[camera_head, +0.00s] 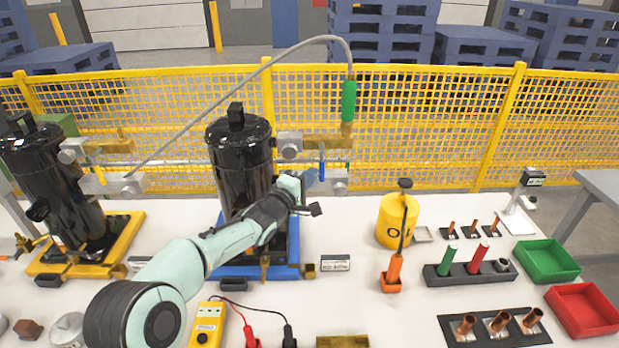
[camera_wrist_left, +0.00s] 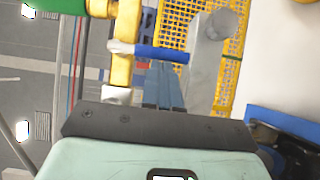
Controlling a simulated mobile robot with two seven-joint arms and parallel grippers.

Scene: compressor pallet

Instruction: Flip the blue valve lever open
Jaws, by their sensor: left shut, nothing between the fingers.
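The blue valve lever (camera_head: 322,162) hangs down, crosswise to the horizontal brass pipe (camera_head: 318,141) beside the black compressor (camera_head: 240,155) on the blue base. In the left wrist view the blue lever (camera_wrist_left: 162,53) also lies across the brass pipe (camera_wrist_left: 124,45), from a pale hub at its root. My left gripper (camera_head: 311,178) is shut and empty, its blue-grey fingers close by the lever's lower end. In the wrist view the fingertips (camera_wrist_left: 164,66) meet the lever's outline; I cannot tell whether they touch it. My right gripper is not in view.
A grey fitting (camera_head: 339,181) sits right beside the fingers. A grey hose with a green sleeve (camera_head: 348,101) rises above the pipe. A second compressor (camera_head: 52,180) stands left. A yellow canister (camera_head: 391,222), trays and tools lie right on the white table. A yellow mesh fence stands behind.

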